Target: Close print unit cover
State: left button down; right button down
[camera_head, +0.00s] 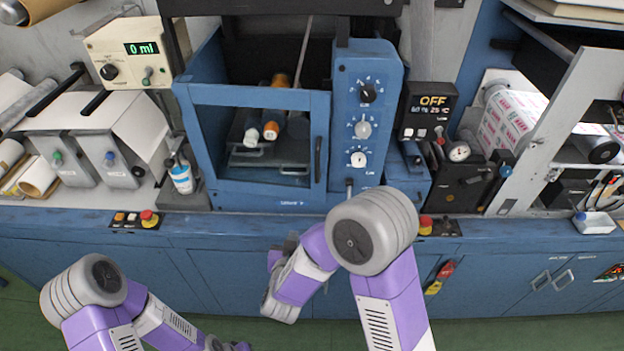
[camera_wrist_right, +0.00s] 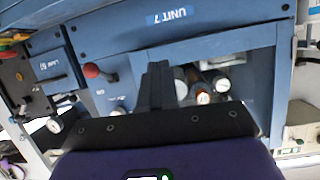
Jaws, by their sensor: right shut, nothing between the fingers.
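The print unit cover (camera_head: 250,97) is a blue window frame on the front of the print unit, with a black vertical handle (camera_head: 318,158) on its right side. Rollers with white and orange ends (camera_head: 270,130) show through it. I cannot tell how far it stands from the housing. In the right wrist view, a blue frame bar (camera_wrist_right: 225,43) and the rollers (camera_wrist_right: 203,97) lie beyond my fingers. My right gripper (camera_head: 290,241) is dark, partly hidden by its wrist, below the unit; its fingers (camera_wrist_right: 156,68) are shut and empty. My left gripper (camera_head: 228,346) is cut off by the bottom edge.
A blue knob panel (camera_head: 365,115) stands right of the window, with a black OFF display box (camera_head: 425,107) beyond it. A small bottle (camera_head: 181,176) stands at the left. Red buttons (camera_head: 149,218) sit on the front ledge. Green floor lies in front of the blue cabinets.

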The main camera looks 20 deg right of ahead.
jog(key=s+r+m+t+h, duration=0.1)
jog(key=s+r+h, duration=0.15)
jog(key=r, duration=0.35)
jog(key=s+r+m+t+h, duration=0.1)
jog(key=s+r+h, duration=0.15)
jog(key=r, duration=0.45)
send_near(317, 173)
jog(key=shift+m+h, duration=0.3)
jog(key=shift+h, duration=0.1)
jog(key=x, duration=0.7)
jog(key=shift+w+a+f+p, duration=0.1)
jog(key=shift+a+p, duration=0.15)
jog(key=shift+p, duration=0.05)
